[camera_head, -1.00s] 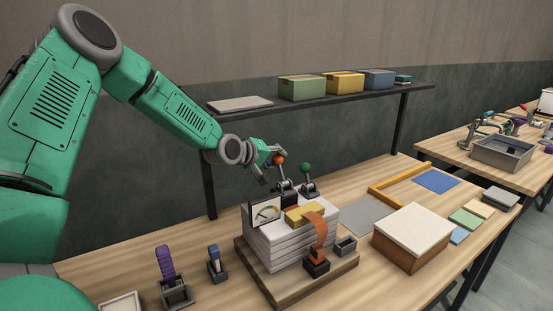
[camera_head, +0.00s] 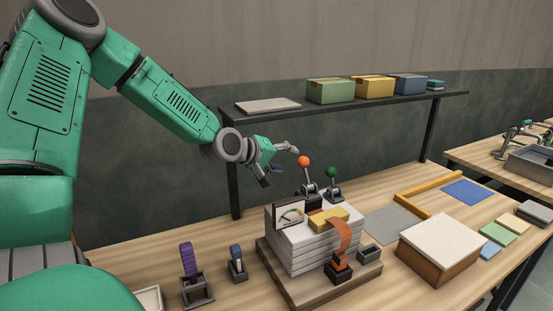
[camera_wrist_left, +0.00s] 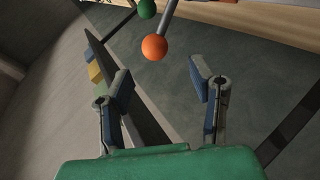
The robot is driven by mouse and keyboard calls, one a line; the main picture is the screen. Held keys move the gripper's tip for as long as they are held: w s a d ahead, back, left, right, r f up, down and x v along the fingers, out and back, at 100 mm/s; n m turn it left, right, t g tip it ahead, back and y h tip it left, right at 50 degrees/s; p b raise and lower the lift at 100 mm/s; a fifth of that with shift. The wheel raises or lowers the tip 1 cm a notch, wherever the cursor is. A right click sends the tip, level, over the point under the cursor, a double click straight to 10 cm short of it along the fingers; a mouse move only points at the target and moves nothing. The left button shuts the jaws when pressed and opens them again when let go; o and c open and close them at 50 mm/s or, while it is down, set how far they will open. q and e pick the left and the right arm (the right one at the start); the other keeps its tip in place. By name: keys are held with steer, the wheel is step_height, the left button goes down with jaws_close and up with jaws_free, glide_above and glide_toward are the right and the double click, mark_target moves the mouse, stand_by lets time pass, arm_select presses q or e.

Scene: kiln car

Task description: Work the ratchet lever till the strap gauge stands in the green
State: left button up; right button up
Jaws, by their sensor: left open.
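Two levers stand behind a stack of pale slabs (camera_head: 295,258): one with an orange knob (camera_head: 303,161), one with a green knob (camera_head: 332,172). My left gripper (camera_head: 282,166) is open and empty, just left of the orange knob and apart from it. In the left wrist view the orange knob (camera_wrist_left: 154,47) lies beyond the open fingers (camera_wrist_left: 160,78), with the green knob (camera_wrist_left: 147,9) farther off. The strap gauge (camera_head: 289,214) is a small white dial at the stack's left; its needle is too small to read. An orange strap (camera_head: 343,238) hangs over the front. My right gripper is not in view.
A dark shelf (camera_head: 400,101) with boxes runs behind the bench. A purple-strapped clamp (camera_head: 188,261) and a blue-handled one (camera_head: 237,258) stand left of the stack's wooden base (camera_head: 313,295). A white-topped box (camera_head: 442,240) stands at right.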

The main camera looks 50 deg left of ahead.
arm_select(q)
steer(key=shift+v, duration=1.7)
steer(key=shift+f, duration=0.1)
